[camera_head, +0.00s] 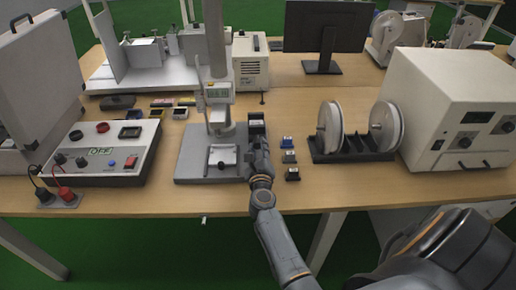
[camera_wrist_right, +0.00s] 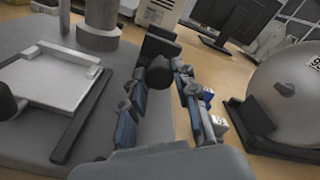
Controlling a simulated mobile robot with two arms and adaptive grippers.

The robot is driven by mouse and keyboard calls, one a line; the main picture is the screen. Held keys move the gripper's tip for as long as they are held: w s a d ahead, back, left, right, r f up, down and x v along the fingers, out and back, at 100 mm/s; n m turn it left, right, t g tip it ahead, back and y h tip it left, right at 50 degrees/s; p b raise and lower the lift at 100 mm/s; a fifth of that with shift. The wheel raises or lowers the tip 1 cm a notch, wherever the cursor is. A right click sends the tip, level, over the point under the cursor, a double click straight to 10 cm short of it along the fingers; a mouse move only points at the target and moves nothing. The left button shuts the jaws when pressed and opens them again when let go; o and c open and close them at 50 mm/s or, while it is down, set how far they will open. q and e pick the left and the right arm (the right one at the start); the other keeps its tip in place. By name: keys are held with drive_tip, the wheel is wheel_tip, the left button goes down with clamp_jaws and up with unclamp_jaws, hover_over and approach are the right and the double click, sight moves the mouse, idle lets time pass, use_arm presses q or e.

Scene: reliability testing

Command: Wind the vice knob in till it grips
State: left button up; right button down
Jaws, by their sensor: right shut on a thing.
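My right gripper (camera_head: 258,150) is beside the right edge of the test stand's grey base (camera_head: 190,165). In the right wrist view its fingers (camera_wrist_right: 160,85) are closed around a dark round knob (camera_wrist_right: 160,73). The knob sits at the near face of a dark block (camera_wrist_right: 158,47). That block also shows in the head view (camera_head: 256,121), just beyond the gripper, which hides the knob there. A white plate (camera_wrist_right: 58,78) with a dark edge bar lies to the left on the base; it shows in the head view too (camera_head: 223,150). My left gripper is not in view.
Small blocks (camera_head: 290,157) stand in a row just right of the gripper. Beyond them is a rack with two white reels (camera_head: 330,127), then a beige cabinet (camera_head: 450,105). A control panel (camera_head: 103,153) sits left. Bare table lies in front of the rack.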

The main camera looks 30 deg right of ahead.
drive_tip(key=shift+f, duration=0.1)
drive_tip(key=c, duration=1)
unclamp_jaws()
drive_tip(key=shift+r, duration=5.05)
